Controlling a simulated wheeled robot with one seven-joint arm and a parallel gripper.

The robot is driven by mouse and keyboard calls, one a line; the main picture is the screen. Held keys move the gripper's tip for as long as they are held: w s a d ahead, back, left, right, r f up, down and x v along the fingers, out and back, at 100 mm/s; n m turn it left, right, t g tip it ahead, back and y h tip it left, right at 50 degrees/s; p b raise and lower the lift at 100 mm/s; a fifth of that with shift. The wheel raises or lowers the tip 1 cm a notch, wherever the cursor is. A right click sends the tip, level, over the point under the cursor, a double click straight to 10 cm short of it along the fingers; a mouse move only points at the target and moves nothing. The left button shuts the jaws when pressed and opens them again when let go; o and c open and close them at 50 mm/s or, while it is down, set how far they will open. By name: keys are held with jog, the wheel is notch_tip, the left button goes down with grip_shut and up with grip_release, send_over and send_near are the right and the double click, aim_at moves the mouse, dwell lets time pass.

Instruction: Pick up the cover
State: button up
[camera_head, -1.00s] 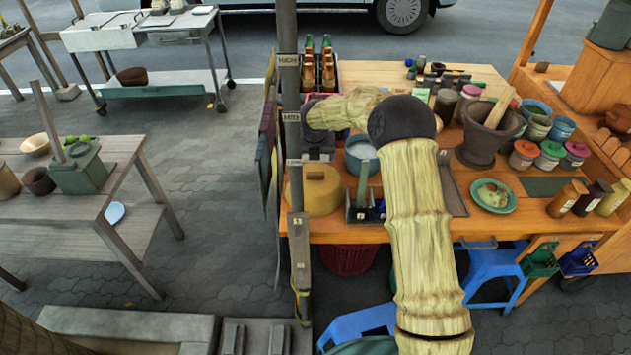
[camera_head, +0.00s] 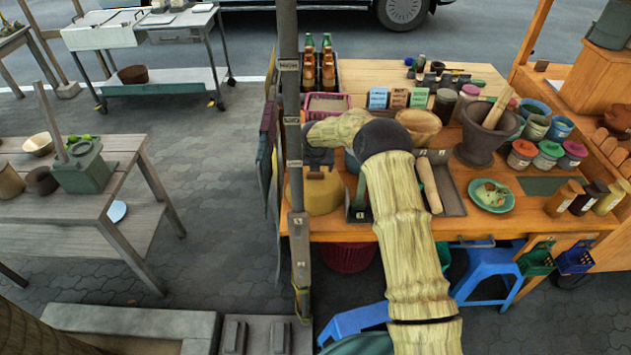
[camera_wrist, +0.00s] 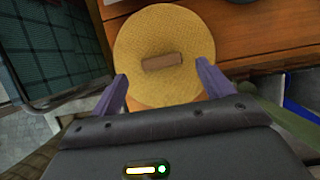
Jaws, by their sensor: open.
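The cover is a round, yellow, woven-looking lid (camera_wrist: 140,30) with a short brown bar handle (camera_wrist: 162,61) across its middle. My gripper (camera_wrist: 162,74) is open and empty. Its two purple fingers overlap the near part of the cover in the wrist view, one to each side of the handle and slightly short of it. I cannot tell the height between the fingertips and the cover.
A grey post (camera_head: 293,130) stands at the table's left. A dark tray (camera_head: 450,192) with a wooden pin lies right of the pot. A wooden bowl (camera_head: 420,124), small boxes and a pink basket (camera_head: 343,100) are behind. A mortar (camera_head: 482,138) stands further right.

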aim_at(316, 174)
jog(key=shift+p+x, duration=0.55)
jog(key=shift+x, duration=1.5)
jog(key=shift+d, duration=0.1)
jog(key=c, duration=1.5)
